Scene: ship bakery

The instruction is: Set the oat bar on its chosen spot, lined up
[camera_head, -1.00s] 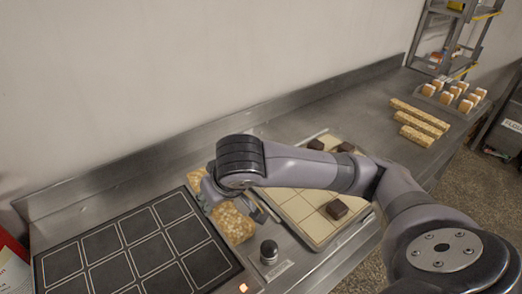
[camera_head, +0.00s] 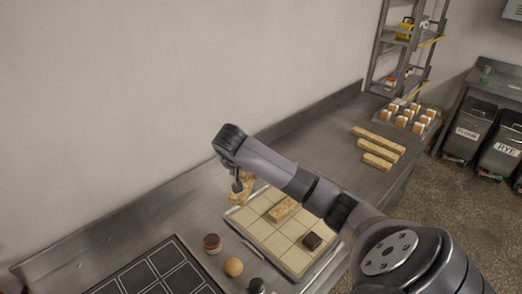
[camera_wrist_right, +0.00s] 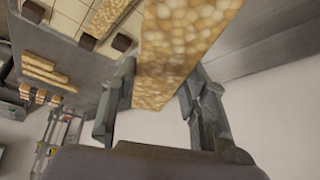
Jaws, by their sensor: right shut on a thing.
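My right gripper (camera_head: 238,184) is shut on an oat bar (camera_head: 243,190), held by the far left corner of the cream tray (camera_head: 265,238). Part of this bar is hidden behind the gripper and arm. In the right wrist view the pale, nubbly oat bar (camera_wrist_right: 170,50) sits between the two fingers (camera_wrist_right: 155,105). Another oat bar (camera_head: 284,209) lies on the tray's square grid. A dark brown block (camera_head: 312,241) sits near the tray's right edge. My left gripper is not in view.
Long oat pieces (camera_head: 378,146) and a tray of small cakes (camera_head: 408,118) lie farther along. A wall backs the counter.

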